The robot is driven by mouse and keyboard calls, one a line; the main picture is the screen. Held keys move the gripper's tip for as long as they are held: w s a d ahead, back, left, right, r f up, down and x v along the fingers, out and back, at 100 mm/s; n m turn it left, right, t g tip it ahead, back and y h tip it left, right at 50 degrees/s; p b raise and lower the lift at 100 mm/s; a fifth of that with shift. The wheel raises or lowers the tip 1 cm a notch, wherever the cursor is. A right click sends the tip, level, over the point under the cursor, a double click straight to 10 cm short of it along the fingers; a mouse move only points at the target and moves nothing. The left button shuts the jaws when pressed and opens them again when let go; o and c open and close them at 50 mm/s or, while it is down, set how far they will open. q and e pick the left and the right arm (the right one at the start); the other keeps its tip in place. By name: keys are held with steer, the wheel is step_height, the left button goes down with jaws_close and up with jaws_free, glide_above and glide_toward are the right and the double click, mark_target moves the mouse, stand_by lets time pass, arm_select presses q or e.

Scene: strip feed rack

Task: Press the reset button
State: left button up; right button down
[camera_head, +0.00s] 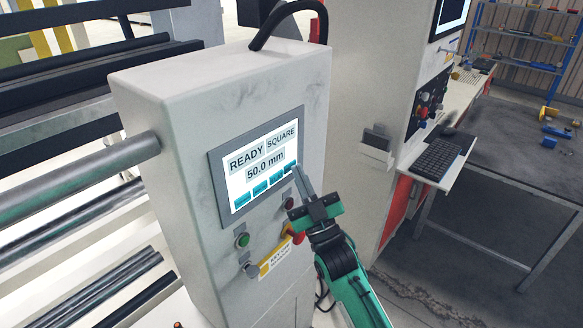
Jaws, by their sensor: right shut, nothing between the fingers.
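A grey control cabinet (178,150) carries a dark-framed touchscreen (236,187). The screen reads "READY", "SQUARE" and "50.0 mm". Along its bottom is a row of small teal buttons (260,187) whose labels are too small to read. My right gripper (298,170) is shut and empty. Its fingertips are at the screen's lower right corner, by the rightmost teal button (290,168); I cannot tell whether they touch. I cannot tell which button is the reset. My left gripper is out of view.
A second machine (375,70) with a keyboard (437,158) stands to the right. Rollers and bars (60,130) lie left of the cabinet.

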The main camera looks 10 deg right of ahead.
steer(key=shift+s+d, duration=0.1)
stand_by(0.3)
steer(key=shift+s+d, duration=0.35)
steer(key=shift+s, duration=0.15)
steer(key=s+d, duration=0.1)
steer(key=s, duration=0.1)
steer(key=s+d+p, duration=0.1)
steer(key=s+d, duration=0.1)
stand_by(0.4)
stand_by(0.5)
